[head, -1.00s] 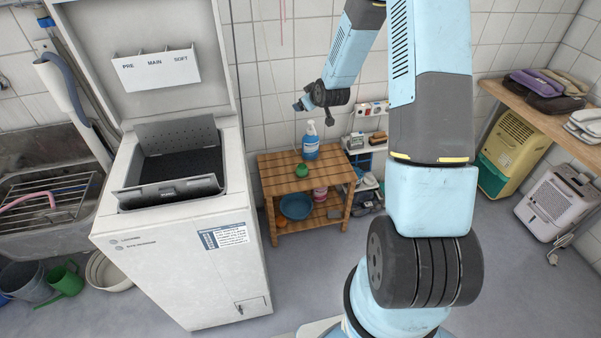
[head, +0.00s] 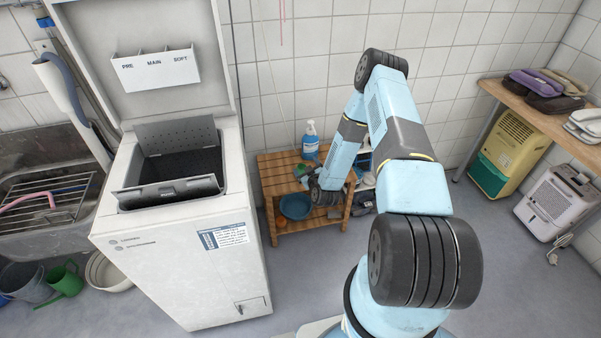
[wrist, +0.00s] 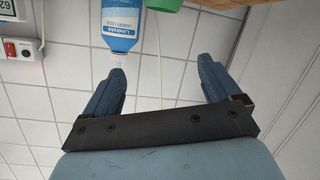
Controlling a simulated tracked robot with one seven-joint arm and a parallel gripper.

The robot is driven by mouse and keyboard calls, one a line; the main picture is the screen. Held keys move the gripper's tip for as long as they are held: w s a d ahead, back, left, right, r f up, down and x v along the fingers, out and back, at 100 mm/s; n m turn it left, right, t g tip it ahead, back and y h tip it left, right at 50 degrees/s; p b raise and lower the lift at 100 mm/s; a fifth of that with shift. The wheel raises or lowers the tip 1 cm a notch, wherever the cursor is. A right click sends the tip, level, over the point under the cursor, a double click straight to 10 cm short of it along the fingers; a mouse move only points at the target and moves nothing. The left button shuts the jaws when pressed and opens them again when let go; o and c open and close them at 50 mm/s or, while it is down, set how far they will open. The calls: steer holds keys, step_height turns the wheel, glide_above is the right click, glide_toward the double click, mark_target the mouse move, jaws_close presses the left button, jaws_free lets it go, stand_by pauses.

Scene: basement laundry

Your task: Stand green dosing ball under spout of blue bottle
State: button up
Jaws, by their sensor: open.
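The blue bottle (head: 310,146) stands at the back of the slatted wooden table (head: 272,172). The green dosing ball (head: 299,167) is on the tabletop in front of the bottle, partly hidden by my gripper. In the wrist view the bottle (wrist: 119,22) hangs in from the top, with its white spout end pointing down. A piece of the green ball (wrist: 165,4) shows at the top edge, right of the bottle. My gripper (wrist: 161,65) is open and empty, its two blue fingers apart, short of the ball. In the head view it is small and near the ball.
A blue basin (head: 295,206) sits on the table's lower shelf. The open top-loading washer (head: 180,245) stands close to the table's left. Behind my arm, a low shelf with small items is right of the table.

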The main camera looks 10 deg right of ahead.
steer(key=m+t+h, duration=0.1)
steer(key=m+h, duration=0.1)
glide_toward(302, 172)
steer(key=w, duration=0.1)
steer(key=w+f, duration=0.1)
steer(key=w, duration=0.1)
steer(key=w+d+f, duration=0.1)
steer(key=w, duration=0.1)
steer(key=shift+w+f, duration=0.4)
steer(key=shift+w, duration=2.55)
steer(key=shift+c, duration=0.4)
steer(key=c, duration=1.2)
steer(key=shift+o, duration=0.2)
